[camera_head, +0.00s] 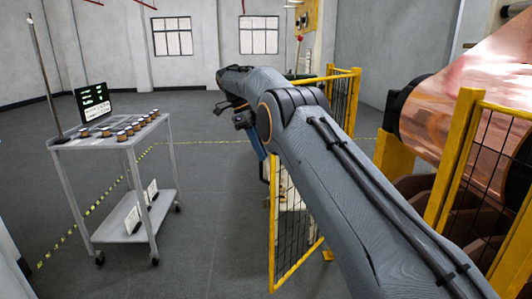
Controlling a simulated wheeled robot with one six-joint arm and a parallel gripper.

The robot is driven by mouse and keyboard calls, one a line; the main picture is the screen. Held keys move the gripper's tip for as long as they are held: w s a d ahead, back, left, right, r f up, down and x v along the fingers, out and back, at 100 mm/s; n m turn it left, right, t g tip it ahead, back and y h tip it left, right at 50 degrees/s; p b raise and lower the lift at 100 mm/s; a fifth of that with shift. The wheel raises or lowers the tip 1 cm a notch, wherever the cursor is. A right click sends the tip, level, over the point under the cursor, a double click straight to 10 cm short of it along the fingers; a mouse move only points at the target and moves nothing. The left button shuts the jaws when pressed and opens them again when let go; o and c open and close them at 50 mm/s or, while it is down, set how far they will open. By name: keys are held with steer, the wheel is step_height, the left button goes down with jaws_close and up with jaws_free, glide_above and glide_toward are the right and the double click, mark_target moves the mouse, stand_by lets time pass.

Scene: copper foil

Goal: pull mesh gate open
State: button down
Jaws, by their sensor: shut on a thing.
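The mesh gate (284,240) has a yellow frame and black wire mesh. It stands upright in the middle of the view, and my arm hides its upper and right parts. A dark handle (263,173) shows at its left edge. My gripper (262,157) hangs down from the wrist at the gate's left edge, next to this handle. It is shut, seemingly on the handle, but the fingertips are small and partly hidden.
Yellow fence panels stand behind my arm (343,97) and at the right (490,165), near a large copper roll (475,100). A grey cart (100,150) with a screen and several small coils stands at the left. The floor between cart and gate is clear.

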steer(key=shift+w, duration=0.1)
stand_by(0.3)
steer(key=c, duration=1.8)
jaws_free()
